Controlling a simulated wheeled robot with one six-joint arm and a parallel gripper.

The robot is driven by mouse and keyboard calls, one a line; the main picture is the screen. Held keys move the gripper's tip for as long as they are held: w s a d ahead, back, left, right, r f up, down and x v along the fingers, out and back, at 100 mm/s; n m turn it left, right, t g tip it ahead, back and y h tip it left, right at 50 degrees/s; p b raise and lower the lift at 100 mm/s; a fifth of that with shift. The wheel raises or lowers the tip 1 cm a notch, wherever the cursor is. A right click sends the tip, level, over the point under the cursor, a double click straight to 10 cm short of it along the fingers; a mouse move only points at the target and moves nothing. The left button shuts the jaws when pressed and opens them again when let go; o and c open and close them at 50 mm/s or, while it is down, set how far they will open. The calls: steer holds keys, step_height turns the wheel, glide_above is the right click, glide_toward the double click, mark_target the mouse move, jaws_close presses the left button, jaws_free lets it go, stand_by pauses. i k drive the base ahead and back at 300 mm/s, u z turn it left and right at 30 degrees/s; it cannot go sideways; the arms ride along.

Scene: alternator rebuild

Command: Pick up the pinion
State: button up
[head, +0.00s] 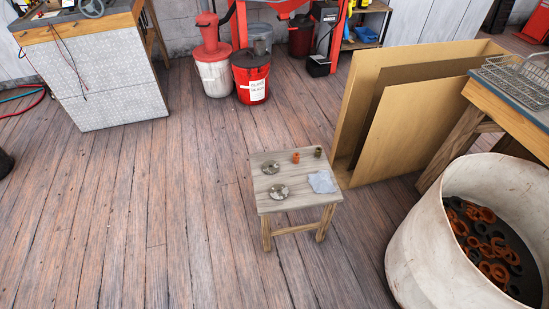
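A small wooden stool (302,197) stands on the floor near the middle of the head view. On its top, near the back edge, stand a small orange-brown cylinder (296,158) and a small dark olive cylinder (318,152). Two grey metal discs lie flat at the left, one farther back (270,168) and one nearer the front (278,192). I cannot tell for certain which small part is the pinion. My gripper is not in view.
A pale grey cloth (322,182) lies at the stool's right. Cardboard sheets (410,140) stand close behind right. A white drum (425,255) of rings fills the lower right, beside a bench with a wire basket (515,82). The plank floor (130,220) at left is clear.

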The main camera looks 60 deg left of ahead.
mark_target(296, 156)
steer(key=u, duration=2.05)
